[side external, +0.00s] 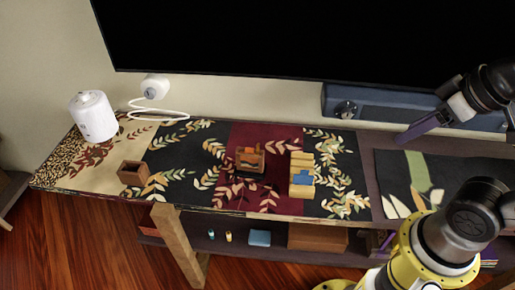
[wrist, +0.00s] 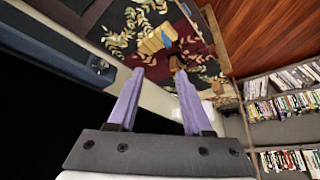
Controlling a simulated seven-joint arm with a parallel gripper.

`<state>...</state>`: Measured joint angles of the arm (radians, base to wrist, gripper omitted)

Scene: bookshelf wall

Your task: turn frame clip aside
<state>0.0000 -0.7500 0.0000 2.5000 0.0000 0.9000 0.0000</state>
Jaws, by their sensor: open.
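In the side view, a pale wooden block piece (side external: 302,185) with a blue part (side external: 303,177) stands on the patterned cloth, right of centre. A darker brown wooden piece with an orange part on it (side external: 250,159) stands just to its left. I cannot tell which small part is the frame clip. In the wrist view, the pale piece (wrist: 152,45) and its blue part (wrist: 166,40) lie beyond the fingertips. My gripper (side external: 403,138), with purple fingers, is up at the right, well apart from both pieces. In the wrist view it (wrist: 159,76) is open and empty.
A small brown open box (side external: 133,174) and a white canister (side external: 93,116) stand to the left. A white device (side external: 155,86) with a cable sits behind. A blue-grey bar (side external: 380,105) lies along the back below the black screen (side external: 260,35). Cloth right of the pale piece is clear.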

